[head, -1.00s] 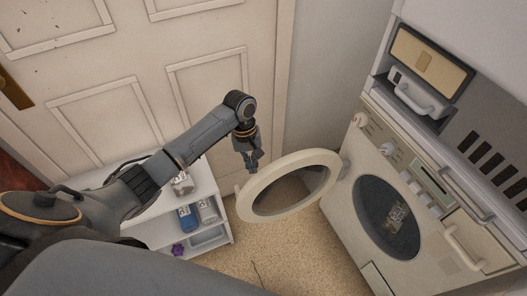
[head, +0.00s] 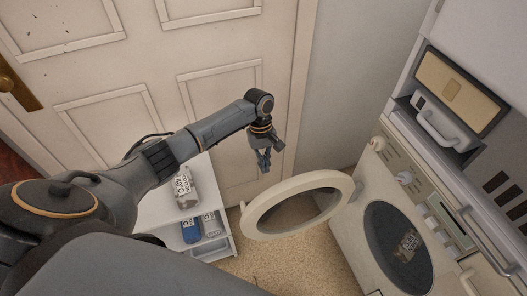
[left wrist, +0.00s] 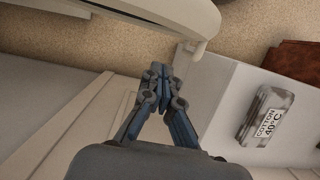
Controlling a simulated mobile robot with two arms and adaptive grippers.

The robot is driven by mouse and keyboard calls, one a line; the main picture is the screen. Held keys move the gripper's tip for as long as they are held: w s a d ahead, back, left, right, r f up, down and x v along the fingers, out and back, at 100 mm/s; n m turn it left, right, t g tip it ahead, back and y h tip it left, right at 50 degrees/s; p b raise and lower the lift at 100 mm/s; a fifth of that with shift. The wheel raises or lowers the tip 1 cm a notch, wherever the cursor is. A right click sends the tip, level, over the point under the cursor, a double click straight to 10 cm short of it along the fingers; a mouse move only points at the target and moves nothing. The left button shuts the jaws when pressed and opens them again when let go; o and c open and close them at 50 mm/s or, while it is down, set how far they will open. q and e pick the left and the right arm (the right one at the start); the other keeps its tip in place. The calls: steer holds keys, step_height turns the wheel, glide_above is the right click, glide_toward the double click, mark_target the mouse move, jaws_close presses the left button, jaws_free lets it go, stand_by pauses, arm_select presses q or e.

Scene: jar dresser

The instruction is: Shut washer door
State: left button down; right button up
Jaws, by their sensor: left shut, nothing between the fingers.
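The washer (head: 385,205) stands at the right in the head view, with its dark round opening showing. Its round door (head: 262,219), a cream ring with a dark window, is swung wide open to the left of the washer. My left gripper (head: 264,166) is shut and empty, a little above and behind the door's upper left rim. In the left wrist view the gripper's fingertips (left wrist: 158,70) are together, and the pale curved door (left wrist: 165,18) edge passes just beyond them. I see no contact with the door. My right gripper is not in view.
A white shelf unit (head: 215,247) with containers stands left of the washer door. A jar labelled "Cotton 40°C" (left wrist: 265,115) is on its top. A panelled room door (head: 150,62) is behind my arm. Tan carpet (head: 300,262) lies below the washer door.

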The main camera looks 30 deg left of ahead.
arm_select(q)
steer(key=s+d, duration=0.1)
steer(key=s+d+p, duration=0.1)
steer(key=s+d, duration=0.1)
steer(key=shift+f, duration=0.2)
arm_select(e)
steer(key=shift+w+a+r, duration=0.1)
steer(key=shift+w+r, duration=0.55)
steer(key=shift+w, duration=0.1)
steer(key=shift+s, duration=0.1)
